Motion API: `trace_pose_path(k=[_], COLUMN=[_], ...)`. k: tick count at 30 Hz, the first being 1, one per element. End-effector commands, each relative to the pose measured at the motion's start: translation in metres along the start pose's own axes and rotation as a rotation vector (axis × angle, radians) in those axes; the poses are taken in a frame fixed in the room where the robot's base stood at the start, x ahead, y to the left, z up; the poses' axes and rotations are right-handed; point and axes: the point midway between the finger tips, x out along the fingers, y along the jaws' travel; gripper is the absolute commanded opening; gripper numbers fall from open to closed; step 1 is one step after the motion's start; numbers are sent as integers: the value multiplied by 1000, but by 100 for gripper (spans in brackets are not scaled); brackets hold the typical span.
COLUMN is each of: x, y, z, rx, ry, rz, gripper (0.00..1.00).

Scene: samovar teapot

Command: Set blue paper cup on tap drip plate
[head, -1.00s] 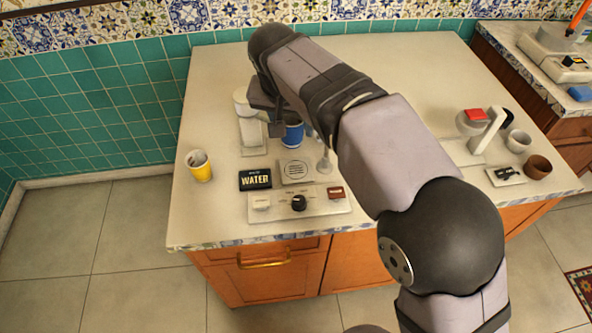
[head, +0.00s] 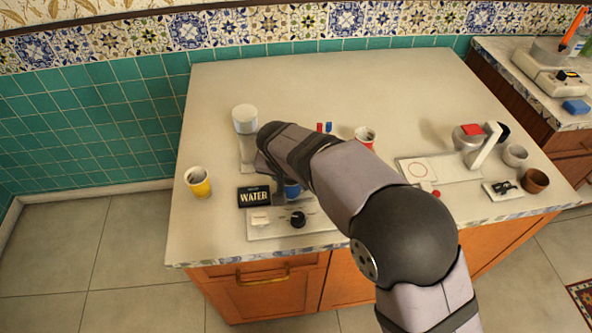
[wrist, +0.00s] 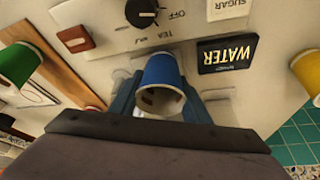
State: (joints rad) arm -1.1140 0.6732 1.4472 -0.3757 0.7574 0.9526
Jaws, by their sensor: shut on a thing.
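The blue paper cup (head: 292,189) is partly hidden by my arm in the head view. In the wrist view the blue cup (wrist: 161,74) sits between the two fingers of my gripper (wrist: 160,100), which is shut on it. The cup is over or just behind the white control panel (head: 270,227), beside the black WATER sign (head: 254,196). The drip plate is hidden behind my arm and the cup, and I cannot tell whether the cup touches it. Small red and blue taps (head: 324,127) show just above my arm.
A yellow cup (head: 198,182) stands left of the sign. A white-topped cylinder (head: 245,120) stands behind it. A red-and-white cup (head: 366,137) is right of my arm. The wrist view shows a green cup (wrist: 15,67) at left. The back of the counter (head: 330,80) is clear.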

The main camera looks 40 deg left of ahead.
Motion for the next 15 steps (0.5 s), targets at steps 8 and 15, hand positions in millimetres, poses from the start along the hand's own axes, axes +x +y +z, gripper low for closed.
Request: trace_pose_path(k=[8,15], x=[0,9], y=[0,0], z=[-8,-32], rx=[2,3], ry=[1,2], rz=[-1,-1], gripper=[34,34])
